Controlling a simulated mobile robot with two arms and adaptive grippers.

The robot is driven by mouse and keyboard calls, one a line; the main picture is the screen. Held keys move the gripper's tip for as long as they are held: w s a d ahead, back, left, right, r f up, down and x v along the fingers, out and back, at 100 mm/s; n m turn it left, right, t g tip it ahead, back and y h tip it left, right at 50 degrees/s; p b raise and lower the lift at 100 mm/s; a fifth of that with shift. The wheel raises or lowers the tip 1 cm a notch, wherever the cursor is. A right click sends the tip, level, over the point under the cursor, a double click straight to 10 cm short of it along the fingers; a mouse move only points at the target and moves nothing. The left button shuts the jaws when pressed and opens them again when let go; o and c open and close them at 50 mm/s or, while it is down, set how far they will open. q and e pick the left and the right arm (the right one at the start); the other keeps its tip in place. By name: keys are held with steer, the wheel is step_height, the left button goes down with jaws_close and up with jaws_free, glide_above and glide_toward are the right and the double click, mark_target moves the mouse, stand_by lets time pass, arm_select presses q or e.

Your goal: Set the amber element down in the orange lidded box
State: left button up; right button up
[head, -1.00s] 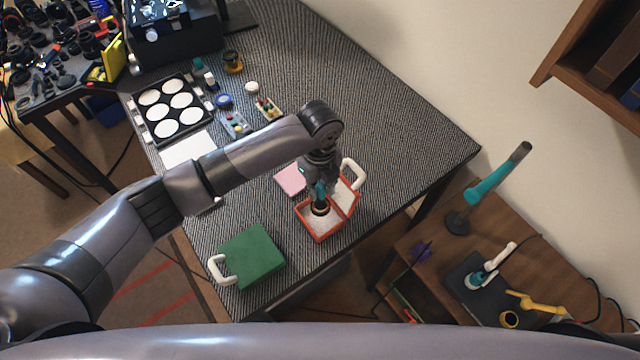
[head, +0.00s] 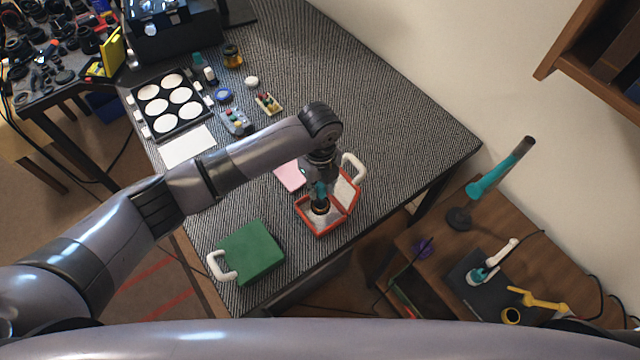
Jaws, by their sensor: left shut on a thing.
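The orange lidded box (head: 324,233) stands open near the table's front right edge. Its lid (head: 354,188) with a white handle is swung back to the right, and its inside is pale. My left gripper (head: 320,204) points down into the box and is shut on a small dark-rimmed round element (head: 320,210). The element is in the box opening, low near the pale lining. I cannot tell whether it touches the lining, and its amber colour hardly shows. My right gripper is not in view.
A shut green box (head: 252,252) with a white handle stands left of the orange box. A pink pad (head: 290,176) lies behind it. A tray with white round wells (head: 172,104) and small parts are farther back. A lower side table (head: 481,233) is at right.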

arm_select(q)
steer(key=shift+f, duration=0.15)
steer(key=shift+f+b, duration=0.85)
steer(key=shift+f, duration=0.35)
steer(key=shift+f+b, duration=0.3)
steer(key=shift+f, duration=0.3)
stand_by(0.7)
steer(key=shift+s+f+p, duration=0.15)
steer(key=shift+f+p, duration=0.05)
steer(key=shift+p, duration=0.2)
stand_by(1.9)
steer(key=shift+r, duration=0.1)
steer(key=shift+r+p, duration=0.8)
steer(key=shift+p, duration=0.05)
steer(key=shift+r+p, duration=4)
steer(key=shift+r, duration=0.2)
